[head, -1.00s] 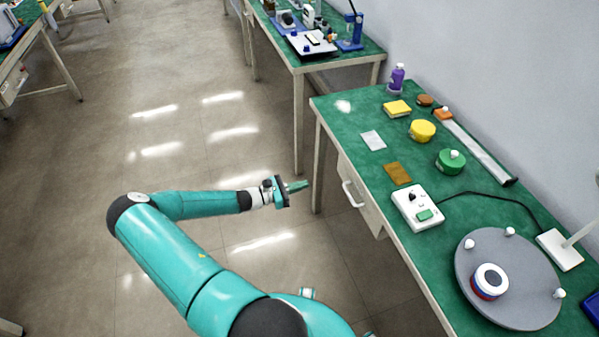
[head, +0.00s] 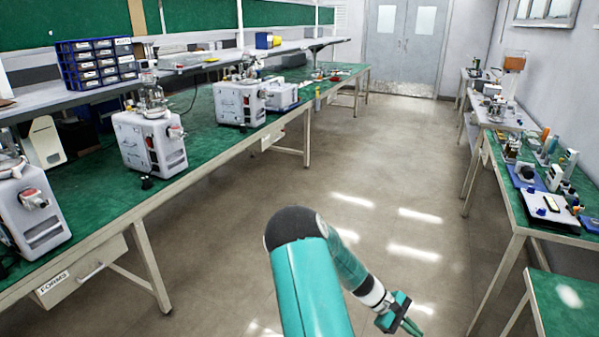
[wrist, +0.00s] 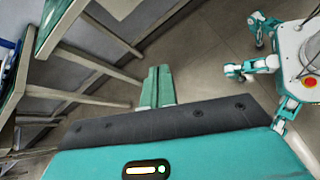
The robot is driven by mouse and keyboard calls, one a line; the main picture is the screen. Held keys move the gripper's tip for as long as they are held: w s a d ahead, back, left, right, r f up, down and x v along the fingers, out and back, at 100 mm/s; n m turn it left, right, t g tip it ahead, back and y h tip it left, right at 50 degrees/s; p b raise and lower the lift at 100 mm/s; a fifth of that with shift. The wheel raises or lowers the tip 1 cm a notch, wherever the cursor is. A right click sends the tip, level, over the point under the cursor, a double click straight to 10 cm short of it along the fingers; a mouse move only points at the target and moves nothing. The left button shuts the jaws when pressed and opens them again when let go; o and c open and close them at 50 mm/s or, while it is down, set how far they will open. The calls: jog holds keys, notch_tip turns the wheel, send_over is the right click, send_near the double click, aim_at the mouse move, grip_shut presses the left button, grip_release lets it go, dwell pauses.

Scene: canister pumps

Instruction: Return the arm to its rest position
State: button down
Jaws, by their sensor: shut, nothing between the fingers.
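My gripper (head: 411,327) is at the lower right of the head view, at the end of my teal arm, over bare floor between the benches. Its fingers point down and to the right. In the wrist view the two green fingers (wrist: 157,87) lie side by side, shut, with nothing between them. The gripper touches no bench or object that I can see. My arm is bent at the elbow and reaches out ahead of my body.
A long green bench (head: 200,185) with several canister pumps (head: 148,140) runs along the left. Benches with small equipment (head: 548,203) line the right, and a nearer green bench (head: 570,305) is close to the gripper. The aisle floor (head: 375,165) is clear up to the double doors (head: 405,42).

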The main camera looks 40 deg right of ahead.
jog(key=w+a+r+m+t+y, duration=0.1)
jog(key=w+a+r+t, duration=0.3)
jog(key=w+a+r, duration=0.45)
jog(key=w+a+r+m+t+y, duration=0.15)
jog(key=w+a+r+t, duration=0.35)
jog(key=a+r, duration=0.6)
jog(key=s+a+r+t+y, duration=0.1)
jog(key=s+a+r+t, duration=0.1)
jog(key=a+r, duration=0.2)
jog(key=s+a+r+n+t, duration=0.1)
jog(key=a+r, duration=0.4)
jog(key=a, duration=0.6)
jog(key=s+a+r+t+y, duration=0.1)
jog(key=s+a+r+t, duration=0.2)
jog(key=a, duration=0.5)
jog(key=shift+s+a+r+t+y, duration=0.25)
jog(key=shift+s+r+t+y, duration=0.15)
jog(key=shift+s+r, duration=0.4)
jog(key=shift+n, duration=0.25)
